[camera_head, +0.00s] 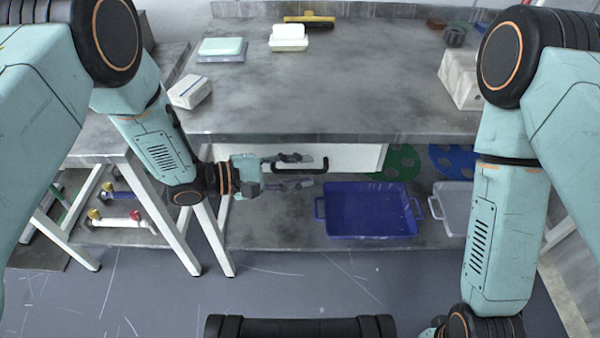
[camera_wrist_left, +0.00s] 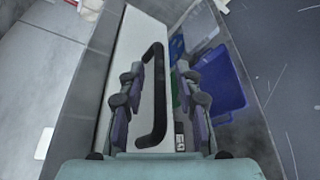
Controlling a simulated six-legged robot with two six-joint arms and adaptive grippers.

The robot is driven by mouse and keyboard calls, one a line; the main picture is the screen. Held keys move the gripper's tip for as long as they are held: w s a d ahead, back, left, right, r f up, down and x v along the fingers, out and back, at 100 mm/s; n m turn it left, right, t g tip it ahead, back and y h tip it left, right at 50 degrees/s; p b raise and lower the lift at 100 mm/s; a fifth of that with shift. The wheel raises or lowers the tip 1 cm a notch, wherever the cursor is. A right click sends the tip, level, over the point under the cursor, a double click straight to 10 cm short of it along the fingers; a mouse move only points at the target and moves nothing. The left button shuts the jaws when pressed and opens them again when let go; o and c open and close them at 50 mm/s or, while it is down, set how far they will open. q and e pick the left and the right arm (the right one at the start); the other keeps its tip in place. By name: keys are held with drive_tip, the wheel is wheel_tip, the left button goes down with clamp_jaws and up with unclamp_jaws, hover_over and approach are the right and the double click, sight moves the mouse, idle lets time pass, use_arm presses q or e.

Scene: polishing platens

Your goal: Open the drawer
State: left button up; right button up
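The drawer (camera_head: 352,157) has a white front under the grey worktop and looks closed. Its black bar handle (camera_head: 326,165) sticks out from the left part of the front. My left gripper (camera_head: 303,170) reaches in from the left at handle height. In the left wrist view, the handle (camera_wrist_left: 154,95) lies between the two open fingers of my left gripper (camera_wrist_left: 160,70), with gaps on both sides. The white drawer front (camera_wrist_left: 135,60) is behind it. Of my right arm's end, only a small part shows at the bottom edge of the head view; its fingers are hidden.
A blue tray (camera_head: 370,212) and a pale tray (camera_head: 453,205) stand on the lower shelf, with green (camera_head: 403,163) and blue (camera_head: 452,160) discs behind. A white box (camera_head: 190,91) and soap-like blocks (camera_head: 289,36) sit on the worktop (camera_head: 330,85). Table legs stand left of the gripper.

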use_arm(q)
drive_tip(key=shift+s+d+r, duration=0.1)
drive_tip(key=shift+d, duration=0.15)
drive_tip(key=shift+c, duration=0.7)
clamp_jaws()
